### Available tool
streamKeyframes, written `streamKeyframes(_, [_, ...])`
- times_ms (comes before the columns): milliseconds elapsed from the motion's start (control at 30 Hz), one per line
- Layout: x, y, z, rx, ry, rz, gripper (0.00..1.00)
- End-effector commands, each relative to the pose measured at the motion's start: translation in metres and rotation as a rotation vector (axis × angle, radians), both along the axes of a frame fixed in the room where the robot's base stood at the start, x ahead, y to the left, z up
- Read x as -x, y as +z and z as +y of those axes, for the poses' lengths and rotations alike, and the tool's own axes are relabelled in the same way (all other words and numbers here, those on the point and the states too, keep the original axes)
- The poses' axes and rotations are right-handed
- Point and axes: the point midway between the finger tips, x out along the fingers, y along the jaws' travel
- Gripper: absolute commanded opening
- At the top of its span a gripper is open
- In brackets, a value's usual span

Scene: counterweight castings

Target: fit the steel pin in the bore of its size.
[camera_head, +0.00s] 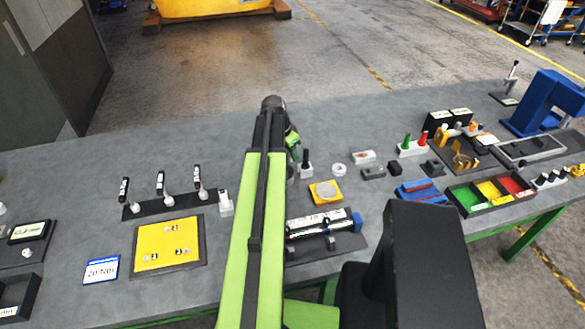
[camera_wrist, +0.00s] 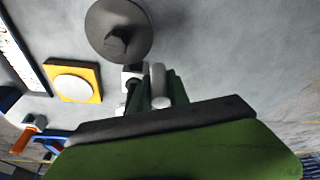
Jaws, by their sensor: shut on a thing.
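In the wrist view my gripper (camera_wrist: 152,92) is shut on a pale grey pin, the steel pin (camera_wrist: 157,85), which shows between the dark green fingers. In the head view my gripper (camera_head: 292,142) is at the far end of my arm, mostly behind it, and the pin cannot be made out. A yellow plate (camera_head: 150,236) lies left of my arm in a dark frame, with a few small pale labelled spots. I cannot tell whether these are the bores or what size they are. A dark round piece (camera_wrist: 118,30) with a raised middle lies near the pin in the wrist view.
A white block with a black peg (camera_head: 305,166) and a yellow square with a pale disc (camera_head: 326,192) stand right of my arm. A dark strip (camera_head: 150,207) with several upright handles is behind the yellow plate. Bins (camera_head: 490,193) stand farther right. The back left table is clear.

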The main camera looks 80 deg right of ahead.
Motion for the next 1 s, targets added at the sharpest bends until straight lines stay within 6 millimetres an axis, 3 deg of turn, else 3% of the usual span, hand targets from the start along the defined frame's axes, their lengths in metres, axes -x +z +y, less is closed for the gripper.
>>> streamKeyframes(100, [-0.005,-0.008,-0.011,0.000,0.000,0.000,0.00])
streamKeyframes(267, [-0.005,-0.009,-0.011,0.000,-0.001,0.001,0.00])
streamKeyframes(533, [-0.005,-0.051,-0.011,0.000,-0.001,0.001,0.00])
streamKeyframes(933, [-0.004,-0.052,-0.010,0.001,-0.002,0.001,0.00])
streamKeyframes(967, [-0.004,-0.050,-0.010,0.001,-0.002,0.001,0.26])
streamKeyframes(1000, [-0.004,-0.050,-0.010,0.001,-0.002,0.001,0.31])
